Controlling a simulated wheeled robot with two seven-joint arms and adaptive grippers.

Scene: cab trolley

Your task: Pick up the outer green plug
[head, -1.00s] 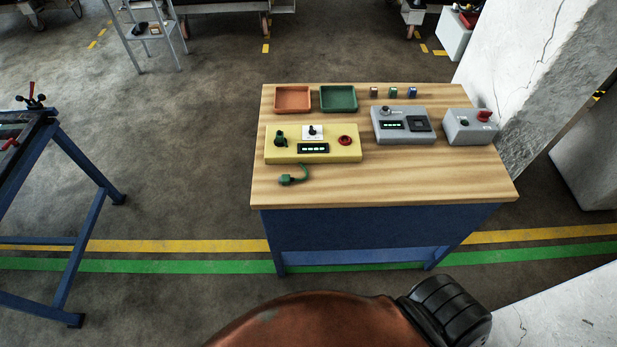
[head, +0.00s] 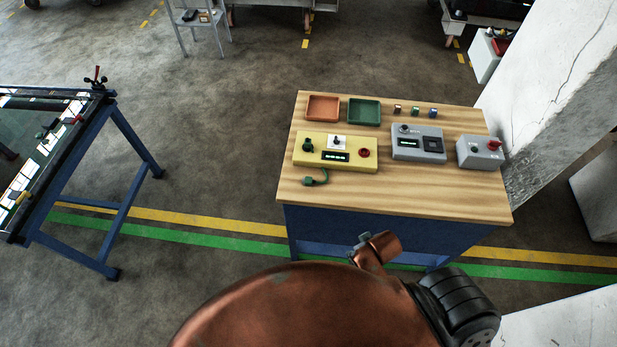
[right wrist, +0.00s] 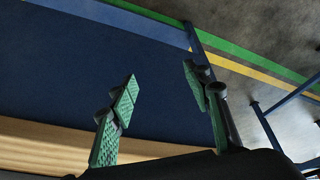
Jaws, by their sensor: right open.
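A green plug (head: 308,181) lies on the wooden tabletop just in front of the yellow box (head: 360,159). Its short green cable curves up to the front of that box. A second dark green plug-like part (head: 308,145) stands on the left end of the yellow box. My right gripper (right wrist: 160,82) is open and empty in the right wrist view, its green-padded fingers spread in front of the table's blue front panel (right wrist: 60,60). No plug shows in the right wrist view. My left gripper is not in view.
The table (head: 450,203) also bears an orange tray (head: 322,108), a green tray (head: 364,111), small coloured blocks, a grey box (head: 417,154) and a grey box with a red button (head: 480,158). A white pillar (head: 550,110) stands close at right. A blue-framed bench (head: 130,205) stands at left.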

